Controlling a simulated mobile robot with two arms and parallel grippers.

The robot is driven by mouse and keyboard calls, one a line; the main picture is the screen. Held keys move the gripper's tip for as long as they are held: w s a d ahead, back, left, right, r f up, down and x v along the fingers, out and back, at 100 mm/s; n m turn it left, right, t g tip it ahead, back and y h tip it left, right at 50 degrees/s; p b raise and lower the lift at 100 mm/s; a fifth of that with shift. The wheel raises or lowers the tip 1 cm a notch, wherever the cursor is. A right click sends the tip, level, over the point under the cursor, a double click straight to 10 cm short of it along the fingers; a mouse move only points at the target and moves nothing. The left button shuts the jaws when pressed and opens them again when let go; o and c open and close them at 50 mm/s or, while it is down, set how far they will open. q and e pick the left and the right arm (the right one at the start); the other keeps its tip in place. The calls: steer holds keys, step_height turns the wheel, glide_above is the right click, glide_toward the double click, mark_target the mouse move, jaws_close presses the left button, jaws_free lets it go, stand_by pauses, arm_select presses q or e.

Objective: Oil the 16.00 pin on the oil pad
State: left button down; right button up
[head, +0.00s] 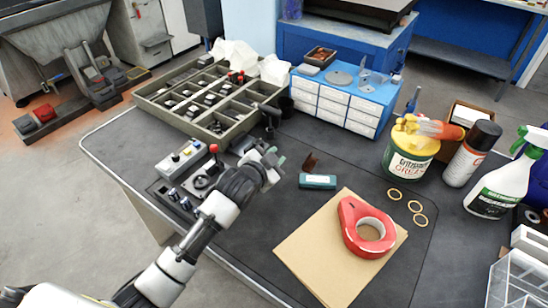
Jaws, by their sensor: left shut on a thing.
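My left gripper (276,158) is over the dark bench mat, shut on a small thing. The thing is mostly hidden by the fingers, and I cannot tell if it is the 16.00 pin. A small teal block with a pale label (318,182) lies on the mat to the right of the gripper, apart from it. A small dark brown piece (309,163) stands just behind that block. I cannot tell which thing is the oil pad. My right gripper is not in view.
A compartment tray (222,130) and a blue drawer cabinet (382,101) stand behind. A control box (182,158) is left of the arm. Red tape dispenser (352,222) on brown card (310,255), brass rings (416,206), grease tub (409,158) and spray bottles (495,190) are right.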

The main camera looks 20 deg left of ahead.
arm_select(q)
steer(key=shift+f, duration=0.35)
stand_by(0.4)
steer(key=shift+f, duration=0.1)
stand_by(1.2)
steer(key=shift+s+f+p, duration=0.15)
steer(key=shift+f+p, duration=0.15)
steer(key=shift+p, duration=0.15)
stand_by(1.2)
steer(key=shift+d+r, duration=0.1)
step_height(320, 180, up, 8)
steer(key=p, duration=0.7)
steer(key=shift+f+p, duration=0.25)
steer(key=shift+p, duration=0.1)
